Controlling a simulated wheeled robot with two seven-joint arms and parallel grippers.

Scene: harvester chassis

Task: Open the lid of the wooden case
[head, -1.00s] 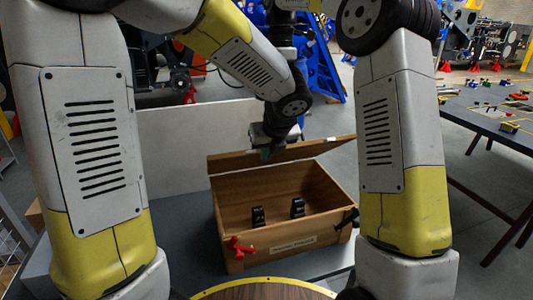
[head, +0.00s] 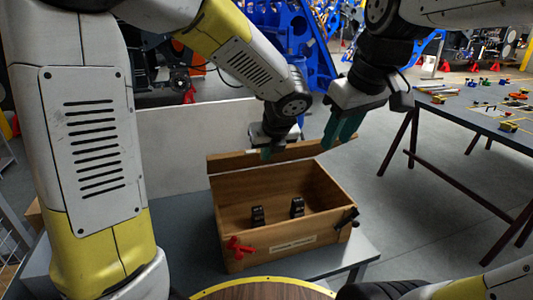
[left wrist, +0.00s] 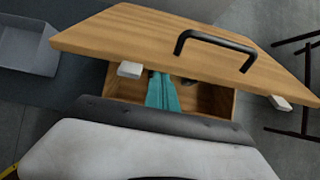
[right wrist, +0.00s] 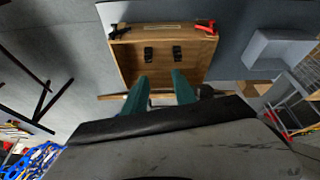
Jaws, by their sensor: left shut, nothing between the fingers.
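The wooden case (head: 283,190) stands on a grey table with its mouth open toward me. Its lid (head: 305,150) is raised along the back edge, seen nearly edge-on. In the left wrist view the lid (left wrist: 140,40) shows its outer face with a black handle (left wrist: 215,42). My left gripper (head: 266,153) is shut and empty, at the inner side of the lid; its teal fingers (left wrist: 162,92) show beside the lid's edge. My right gripper (head: 342,130) is open and empty above the lid's right end; its fingers (right wrist: 158,82) stand apart over the case in the right wrist view.
Two small black items (head: 258,215) stand inside the case. A red clamp-like part (head: 238,246) and a black one (head: 347,218) sit at its front corners. A white panel (head: 185,140) stands behind. A grey bin (right wrist: 282,48) lies beside the case. Another table (head: 480,115) is at right.

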